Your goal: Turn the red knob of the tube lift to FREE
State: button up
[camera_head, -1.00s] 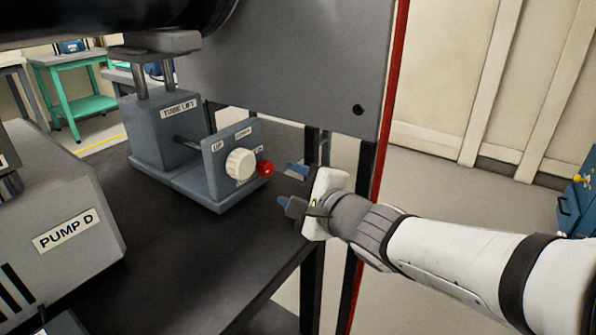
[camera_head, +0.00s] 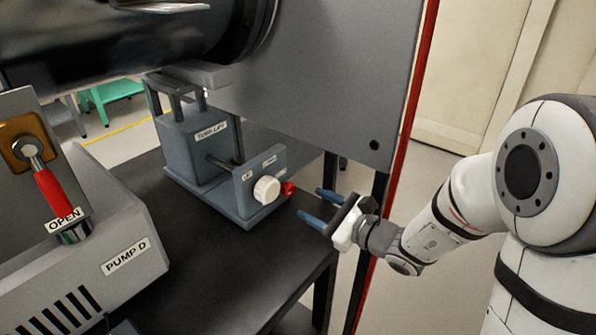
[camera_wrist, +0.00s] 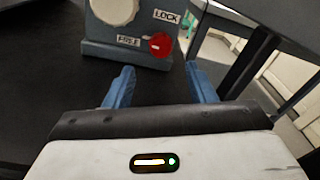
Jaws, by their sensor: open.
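The tube lift (camera_head: 192,148) is a blue-grey unit on the black bench, with a front plate carrying a white knob (camera_head: 266,189) and a small red knob (camera_head: 288,188). In the wrist view the red knob (camera_wrist: 160,43) sits between a FREE label (camera_wrist: 128,41) at its left and a LOCK label (camera_wrist: 166,16) above it. The white knob (camera_wrist: 114,8) is partly cut off at the top. My gripper (camera_head: 318,205) is open and empty, to the right of the red knob and apart from it. In the wrist view its blue fingers (camera_wrist: 162,83) point toward the red knob, which lies beyond their tips.
Pump D (camera_head: 130,245), with a red-handled OPEN lever (camera_head: 52,190), stands at the left on the black bench (camera_head: 215,255). A large dark cylinder (camera_head: 120,45) and a grey panel (camera_head: 330,70) are above the lift. A red-edged post (camera_head: 408,110) stands behind my gripper.

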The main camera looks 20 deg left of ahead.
aim_at(292, 192)
jog(key=shift+d+r+m+y+p, duration=0.15)
jog(key=shift+d+m+y+p, duration=0.4)
jog(key=shift+m+p, duration=0.3)
jog(key=shift+a, duration=0.1)
jog(key=b+x, duration=0.1)
jog(key=x, duration=0.6)
jog(key=shift+a, duration=0.3)
jog(key=shift+c, duration=0.3)
